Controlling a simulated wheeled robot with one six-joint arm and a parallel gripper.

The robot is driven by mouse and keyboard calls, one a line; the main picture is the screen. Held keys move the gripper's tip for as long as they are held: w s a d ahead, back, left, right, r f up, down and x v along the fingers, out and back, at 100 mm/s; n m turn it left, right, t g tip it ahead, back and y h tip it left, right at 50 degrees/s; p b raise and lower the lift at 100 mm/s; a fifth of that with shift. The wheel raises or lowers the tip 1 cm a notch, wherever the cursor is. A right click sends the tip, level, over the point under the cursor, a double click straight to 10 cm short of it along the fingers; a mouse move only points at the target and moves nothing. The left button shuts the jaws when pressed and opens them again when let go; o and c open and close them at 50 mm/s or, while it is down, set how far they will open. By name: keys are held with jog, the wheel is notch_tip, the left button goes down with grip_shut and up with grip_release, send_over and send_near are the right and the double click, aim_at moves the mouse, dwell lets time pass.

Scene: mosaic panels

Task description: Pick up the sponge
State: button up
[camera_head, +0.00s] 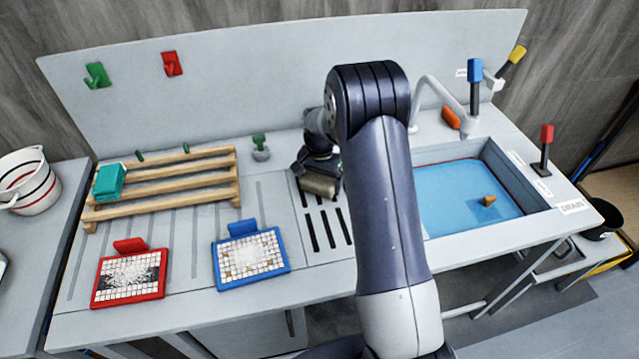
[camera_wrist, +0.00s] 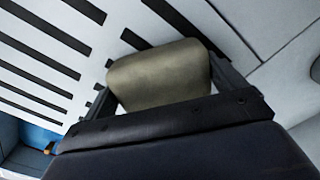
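An olive-tan, rounded block that looks like a sponge (camera_wrist: 160,75) sits between the two fingers of my gripper (camera_wrist: 165,80) in the wrist view. The fingers lie against both its sides, so my gripper looks shut on it. In the head view my gripper (camera_head: 320,175) is over the slotted drain area, left of the sink, with the olive block (camera_head: 319,187) at its end. Whether the block touches the counter is unclear. My arm hides part of the counter and the sink's left side.
A blue-floored sink (camera_head: 455,195) holds a small tan piece (camera_head: 489,201). An orange item (camera_head: 451,117) lies behind it. A wooden rack (camera_head: 165,190) bears a teal block (camera_head: 109,182). Red (camera_head: 130,278) and blue (camera_head: 250,255) mosaic panels lie in front. A faucet (camera_head: 440,92) rises behind the sink.

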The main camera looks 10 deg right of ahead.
aim_at(319, 179)
jog(key=shift+c, duration=1.4)
jog(key=shift+r+b, duration=0.35)
jog(key=shift+r, duration=0.2)
notch_tip(319, 179, up, 2)
jog(key=shift+r+b, duration=0.2)
jog(key=shift+b, duration=0.4)
jog(key=s+b, duration=0.4)
jog(key=s, duration=1.4)
jog(key=shift+b, duration=0.3)
